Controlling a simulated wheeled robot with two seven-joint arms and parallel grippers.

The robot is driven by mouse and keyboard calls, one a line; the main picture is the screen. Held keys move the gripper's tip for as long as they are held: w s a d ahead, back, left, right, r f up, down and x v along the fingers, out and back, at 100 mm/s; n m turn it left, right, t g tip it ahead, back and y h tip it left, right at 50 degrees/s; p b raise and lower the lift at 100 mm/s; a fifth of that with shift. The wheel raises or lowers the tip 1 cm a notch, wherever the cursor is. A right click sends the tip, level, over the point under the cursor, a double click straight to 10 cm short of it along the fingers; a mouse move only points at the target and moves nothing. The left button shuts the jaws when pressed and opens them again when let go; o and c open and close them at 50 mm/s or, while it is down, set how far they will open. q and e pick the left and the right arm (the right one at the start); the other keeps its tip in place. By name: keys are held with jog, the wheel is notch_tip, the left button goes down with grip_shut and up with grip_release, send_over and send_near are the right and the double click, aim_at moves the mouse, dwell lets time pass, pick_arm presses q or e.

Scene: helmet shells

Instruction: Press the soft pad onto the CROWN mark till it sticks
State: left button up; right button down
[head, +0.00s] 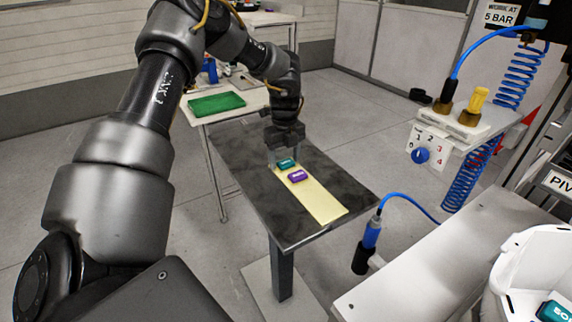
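My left gripper (285,158) points down over the far end of a yellow strip (325,206) on the dark table. Its fingers are at a teal pad (287,164); I cannot tell whether they grip it or only stand around it. A purple pad (298,175) lies on the strip just nearer; its lettering is too small to read. A white helmet shell (535,262) is cut off at the lower right, with a teal pad (553,312) inside it, lettered "BO" before the edge. No CROWN mark can be made out. My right gripper is out of view.
The dark table (240,160) is otherwise bare. A green tray (216,104) is on a table behind. A blue-hosed air tool (369,240) hangs between the dark table and the white bench (430,270). A dial panel (428,148) and coiled hoses are at the right.

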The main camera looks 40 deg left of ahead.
aim_at(285, 161)
pick_arm(q)
jog(key=c, duration=0.7)
jog(key=shift+c, duration=0.5)
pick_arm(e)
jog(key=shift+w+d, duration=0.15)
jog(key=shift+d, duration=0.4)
pick_arm(q)
jog(key=shift+r, duration=0.15)
